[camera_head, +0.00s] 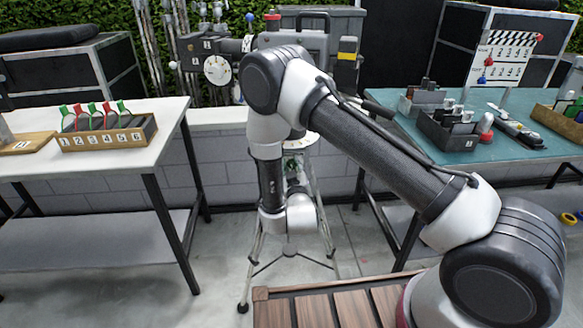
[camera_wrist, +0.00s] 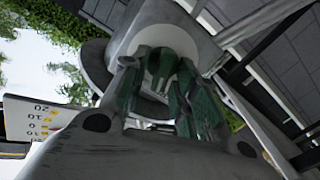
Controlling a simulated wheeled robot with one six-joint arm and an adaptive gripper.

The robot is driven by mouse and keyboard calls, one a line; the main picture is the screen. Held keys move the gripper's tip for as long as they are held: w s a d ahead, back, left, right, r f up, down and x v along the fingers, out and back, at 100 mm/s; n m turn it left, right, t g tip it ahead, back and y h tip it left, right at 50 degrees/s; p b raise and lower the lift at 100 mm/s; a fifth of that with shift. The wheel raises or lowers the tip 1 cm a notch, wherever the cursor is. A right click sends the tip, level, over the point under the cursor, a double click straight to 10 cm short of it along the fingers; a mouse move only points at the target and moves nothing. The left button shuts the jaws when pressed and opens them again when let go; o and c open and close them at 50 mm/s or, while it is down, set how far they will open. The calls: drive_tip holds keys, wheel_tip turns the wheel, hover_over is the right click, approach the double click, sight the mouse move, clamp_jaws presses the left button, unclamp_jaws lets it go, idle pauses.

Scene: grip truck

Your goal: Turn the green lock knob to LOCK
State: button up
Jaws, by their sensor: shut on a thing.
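The green lock knob (camera_wrist: 160,68) sits on a pale grey rounded housing (camera_wrist: 165,30) in the wrist view, partly hidden by my fingers. My gripper (camera_wrist: 157,98) is closed around it, one finger on each side. The knob's markings cannot be read, so I cannot tell its setting. In the head view a small patch of green (camera_head: 291,164) shows on the tripod (camera_head: 312,190), below the camera rig (camera_head: 302,45), beside my wrist. My own arm hides most of the tripod head there.
A white table (camera_head: 95,160) at left holds a wooden box (camera_head: 107,140) with numbered slots. A teal table (camera_head: 480,145) at right holds grey bins (camera_head: 447,135) and a clapperboard (camera_head: 503,58). A slatted wooden surface (camera_head: 320,308) is in front. Tripod legs spread on the floor.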

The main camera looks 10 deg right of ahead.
drive_tip(key=m, duration=0.5)
drive_tip(key=shift+d+m, duration=0.25)
drive_tip(key=shift+m, duration=0.05)
drive_tip(key=shift+d+m, duration=0.2)
drive_tip(key=shift+m, duration=1.9)
drive_tip(key=shift+f, duration=0.1)
drive_tip(key=o, duration=0.6)
drive_tip(key=shift+o, duration=0.2)
drive_tip(key=shift+s, duration=0.1)
drive_tip(key=s, duration=1.2)
